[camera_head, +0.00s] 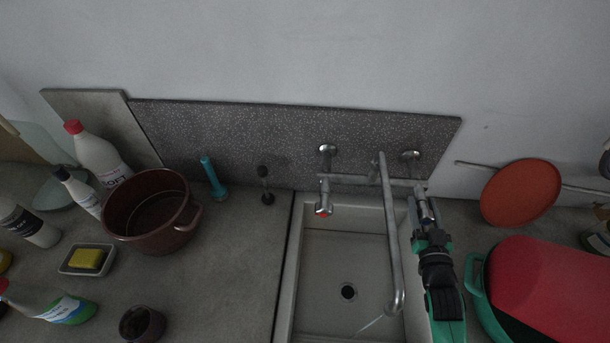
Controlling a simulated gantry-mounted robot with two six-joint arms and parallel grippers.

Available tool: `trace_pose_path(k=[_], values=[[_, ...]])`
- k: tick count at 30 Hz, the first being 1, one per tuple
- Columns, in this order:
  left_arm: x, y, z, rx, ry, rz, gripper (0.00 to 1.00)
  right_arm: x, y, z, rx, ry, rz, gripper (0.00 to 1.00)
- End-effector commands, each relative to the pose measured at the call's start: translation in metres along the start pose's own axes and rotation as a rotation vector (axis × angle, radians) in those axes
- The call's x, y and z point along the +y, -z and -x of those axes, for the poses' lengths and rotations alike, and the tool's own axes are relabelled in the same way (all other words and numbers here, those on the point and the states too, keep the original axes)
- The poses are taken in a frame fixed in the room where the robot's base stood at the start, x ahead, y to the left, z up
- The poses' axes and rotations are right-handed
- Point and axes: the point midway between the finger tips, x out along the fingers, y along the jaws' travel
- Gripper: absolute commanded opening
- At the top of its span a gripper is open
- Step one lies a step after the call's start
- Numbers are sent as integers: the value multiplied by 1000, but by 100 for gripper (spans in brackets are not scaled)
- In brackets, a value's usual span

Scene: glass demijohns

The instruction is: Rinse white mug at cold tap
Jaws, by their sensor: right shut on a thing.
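My right gripper (425,212) reaches up along the right side of the sink and is shut on the cold tap's handle (421,193), at the right end of the wall mixer. The mixer's long spout (390,230) hangs over the right part of the pale sink (318,262). A thin pale streak lies below the spout's end; I cannot tell whether it is water. The hot tap (323,202), with a red mark, is at the mixer's left end. I see no white mug. My left gripper is out of view.
Left of the sink stand a brown pot (152,217), a soap dish (88,260) with a yellow sponge, a dark cup (142,323) and several bottles. A green rack (477,285) with a red thing (545,290) is close right of my right arm. The sink basin looks empty.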

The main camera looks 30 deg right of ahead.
Motion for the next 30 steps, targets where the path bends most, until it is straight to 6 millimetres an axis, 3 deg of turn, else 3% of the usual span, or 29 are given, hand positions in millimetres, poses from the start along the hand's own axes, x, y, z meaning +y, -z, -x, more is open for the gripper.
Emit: trace_pose_path(k=[9, 10, 15, 25, 30], values=[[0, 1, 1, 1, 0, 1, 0, 0, 1, 0, 1, 0, 47, 0], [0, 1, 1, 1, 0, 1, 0, 0, 1, 0, 1, 0, 47, 55], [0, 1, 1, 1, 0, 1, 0, 0, 0, 0, 1, 0, 46, 82], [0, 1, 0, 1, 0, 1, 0, 0, 0, 4, 0, 0, 45, 82], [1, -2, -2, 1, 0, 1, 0, 0, -2, 32, -2, 1, 46, 82]])
